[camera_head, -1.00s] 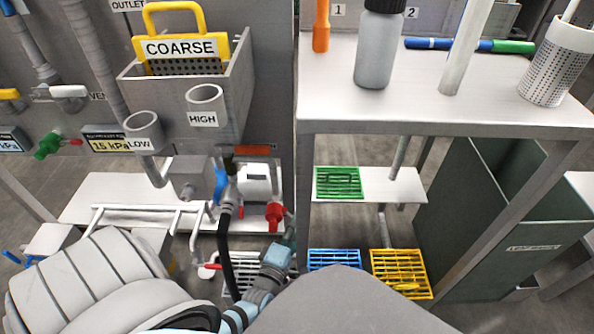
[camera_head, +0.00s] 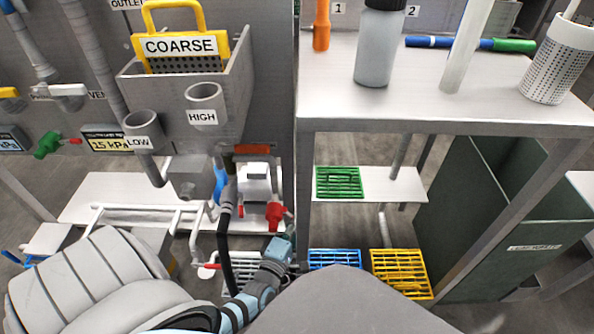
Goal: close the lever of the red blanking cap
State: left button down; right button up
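The red blanking cap (camera_head: 275,213) shows in the head view, low beside the grey frame post, right of the white pump-like unit. It is small, and I cannot make out whether its lever is open or closed. My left arm reaches up from the bottom of the view, and its gripper (camera_head: 287,236) is just below and right of the cap. The gripper's fingers are small and dark against the post, so their opening and any contact with the cap are unclear. My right gripper is not in view.
A black hose (camera_head: 224,250) and a blue handle (camera_head: 219,183) are left of the cap. Another red-handled valve (camera_head: 208,266) sits lower left. The grey post stands close on the right. Green (camera_head: 339,182), blue (camera_head: 334,259) and yellow (camera_head: 400,272) grates lie right of it.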

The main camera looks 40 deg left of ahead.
pick_arm(q)
jog(key=shift+s+a+m+h, duration=0.15)
jog(key=shift+s+m+h, duration=0.2)
jog(key=shift+m+h, duration=0.8)
jog(key=shift+s+a+m+h, duration=0.1)
jog(key=shift+s+m+h, duration=0.4)
jog(key=shift+h, duration=1.15)
jog(key=shift+s+a+m+h, duration=0.2)
jog(key=shift+m+h, duration=0.85)
jog(key=shift+h, duration=0.35)
jog(key=c, duration=1.6)
grip_release()
jog(key=v, duration=1.2)
jog(key=shift+f, duration=0.15)
